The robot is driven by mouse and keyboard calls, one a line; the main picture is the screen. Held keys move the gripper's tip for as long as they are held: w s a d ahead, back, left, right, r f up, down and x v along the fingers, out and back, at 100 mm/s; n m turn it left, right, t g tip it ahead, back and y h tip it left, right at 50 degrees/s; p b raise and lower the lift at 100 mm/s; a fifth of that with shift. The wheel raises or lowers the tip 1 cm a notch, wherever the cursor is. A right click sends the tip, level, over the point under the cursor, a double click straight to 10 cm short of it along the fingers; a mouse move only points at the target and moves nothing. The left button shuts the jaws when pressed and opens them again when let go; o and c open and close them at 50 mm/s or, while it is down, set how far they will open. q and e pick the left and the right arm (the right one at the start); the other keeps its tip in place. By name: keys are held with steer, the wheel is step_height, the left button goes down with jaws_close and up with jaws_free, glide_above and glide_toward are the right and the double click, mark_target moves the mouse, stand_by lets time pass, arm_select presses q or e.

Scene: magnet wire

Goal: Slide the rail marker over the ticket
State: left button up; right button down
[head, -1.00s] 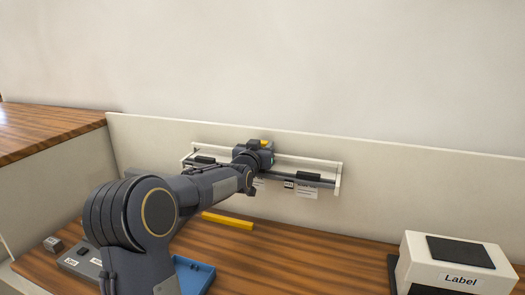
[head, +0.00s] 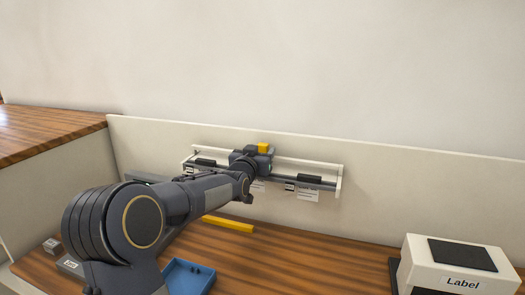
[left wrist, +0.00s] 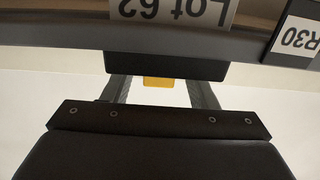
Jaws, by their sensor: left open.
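A grey rail (head: 285,175) runs along the low back wall, with dark blocks on it and small white tickets (head: 308,194) hanging below. My left gripper (head: 252,160) is at the middle of the rail, its fingertips hidden in the head view. A yellow piece (head: 263,147), which may be the rail marker, shows just above it. In the left wrist view my fingers (left wrist: 160,88) are spread, with a dark block (left wrist: 165,67) across their tips and the yellow piece (left wrist: 157,82) between them. A ticket reading "Lot 62" (left wrist: 175,12) appears upside down there. I cannot tell whether the fingers touch anything.
An "R30" tag (left wrist: 298,38) sits on the rail at the right of the wrist view. A yellow bar (head: 228,223) and a blue tray (head: 187,277) lie on the wooden bench. A white box marked "Label" (head: 455,268) stands at right. The bench centre is clear.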

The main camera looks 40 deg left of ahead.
arm_select(q)
steer(key=shift+v, duration=2.6)
